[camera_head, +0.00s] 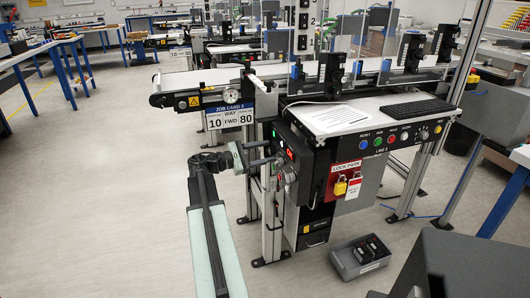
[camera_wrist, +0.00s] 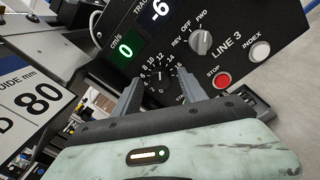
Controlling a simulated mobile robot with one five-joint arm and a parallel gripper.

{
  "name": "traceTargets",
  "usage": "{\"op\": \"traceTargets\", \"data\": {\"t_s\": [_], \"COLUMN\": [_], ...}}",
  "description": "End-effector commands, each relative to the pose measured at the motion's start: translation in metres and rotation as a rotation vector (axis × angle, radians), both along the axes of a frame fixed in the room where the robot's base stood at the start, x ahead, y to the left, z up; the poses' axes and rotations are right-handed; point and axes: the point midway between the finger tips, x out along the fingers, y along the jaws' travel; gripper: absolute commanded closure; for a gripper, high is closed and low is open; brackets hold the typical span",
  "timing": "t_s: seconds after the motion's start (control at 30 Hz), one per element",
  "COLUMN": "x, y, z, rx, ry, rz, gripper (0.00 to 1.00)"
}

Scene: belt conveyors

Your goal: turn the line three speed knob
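The Line 3 panel (camera_wrist: 222,65) fills the upper part of the wrist view, tilted. The speed knob (camera_wrist: 160,77) is dark, inside a numbered white dial; its pointer setting is too small to read surely. A green display beside it reads 0 cm/s. My gripper (camera_wrist: 159,88) is open, its two grey fingers apart on either side of the dial's lower part; I cannot tell whether they touch the knob. In the head view my gripper (camera_head: 277,158) reaches the panel box from the left, and the knob is hidden or too small to make out.
A REV/OFF/FWD selector (camera_wrist: 201,41), red STOP button (camera_wrist: 222,82) and white INDEX button (camera_wrist: 260,50) sit near the dial. The job card (camera_head: 229,116) hangs left of the panel. A grey pedal box (camera_head: 360,256) is on the floor. Floor at left is clear.

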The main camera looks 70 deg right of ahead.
Motion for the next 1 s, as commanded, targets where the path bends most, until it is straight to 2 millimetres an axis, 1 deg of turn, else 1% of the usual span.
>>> {"op": "traceTargets", "data": {"t_s": [0.17, 0.23, 0.5, 0.6, 0.73, 1.0], "x": [0.001, 0.005, 0.044, 0.054, 0.058, 0.058], "y": [0.001, 0.004, 0.039, 0.048, 0.053, 0.053], "z": [0.0, 0.0, 0.0, -0.001, 0.0, 0.0], "rx": [0.0, 0.0, 0.0, 0.0, 0.0, 0.0], "ry": [0.0, 0.0, 0.0, 0.0, 0.0, 0.0], "rz": [0.0, 0.001, 0.002, 0.002, 0.0, -0.001], "gripper": [0.5, 0.5, 0.5, 0.5, 0.5, 0.5]}}
